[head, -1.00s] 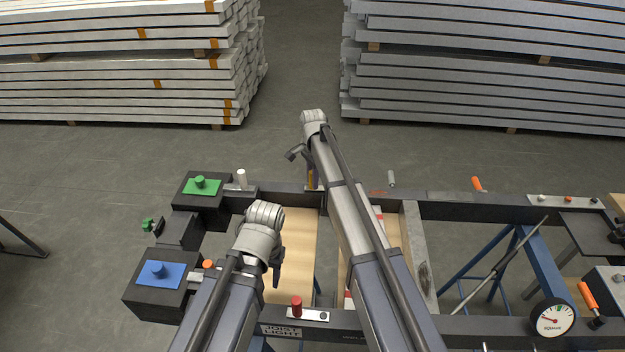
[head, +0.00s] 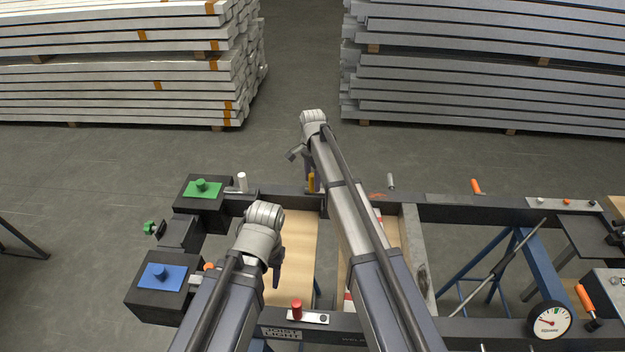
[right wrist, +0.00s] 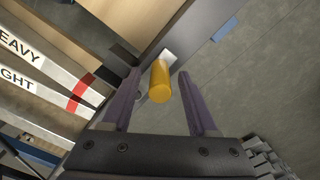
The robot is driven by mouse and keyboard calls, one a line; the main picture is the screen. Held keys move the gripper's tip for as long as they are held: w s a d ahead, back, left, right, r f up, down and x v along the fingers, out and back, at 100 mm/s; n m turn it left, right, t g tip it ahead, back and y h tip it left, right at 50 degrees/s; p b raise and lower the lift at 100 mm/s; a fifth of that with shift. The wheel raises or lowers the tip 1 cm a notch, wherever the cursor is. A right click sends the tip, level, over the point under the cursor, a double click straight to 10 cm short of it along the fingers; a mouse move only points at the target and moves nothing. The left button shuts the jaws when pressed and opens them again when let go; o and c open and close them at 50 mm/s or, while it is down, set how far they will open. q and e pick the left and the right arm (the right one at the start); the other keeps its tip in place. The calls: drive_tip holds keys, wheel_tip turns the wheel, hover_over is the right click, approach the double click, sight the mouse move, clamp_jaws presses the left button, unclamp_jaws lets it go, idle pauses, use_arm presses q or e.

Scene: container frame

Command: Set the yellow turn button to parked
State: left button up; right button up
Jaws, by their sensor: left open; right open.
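The yellow turn button (right wrist: 160,82) is a short rounded cylinder on the dark frame beam, and in the right wrist view it stands between the fingers of my right gripper (right wrist: 162,95). The fingers are open, with a gap on both sides of it. In the head view the yellow button (head: 311,182) shows as a small piece on the far beam, partly hidden by my right arm. My left gripper (head: 277,277) is over the light wooden board, mostly hidden behind its wrist, open and away from the button.
A white peg (head: 242,181) and a green-plated block (head: 203,189) stand left on the frame. A blue-plated block (head: 162,277) is nearer, and a red knob (head: 297,310) is on the near beam. A gauge (head: 550,320) is at right.

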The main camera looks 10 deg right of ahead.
wheel_tip(320, 180, up, 7)
drive_tip(key=p, duration=0.6)
drive_tip(key=shift+f, duration=0.15)
drive_tip(key=shift+f, duration=0.1)
drive_tip(key=s+a+n, duration=0.1)
drive_tip(key=s+n, duration=0.7)
drive_tip(key=s, duration=0.9)
drive_tip(key=s+a+n+h, duration=0.1)
drive_tip(key=s+a+n, duration=0.1)
drive_tip(key=s+n, duration=0.7)
drive_tip(key=s, duration=0.7)
drive_tip(key=shift+s+a, duration=0.25)
drive_tip(key=shift+s, duration=0.1)
drive_tip(key=shift+c, duration=0.3)
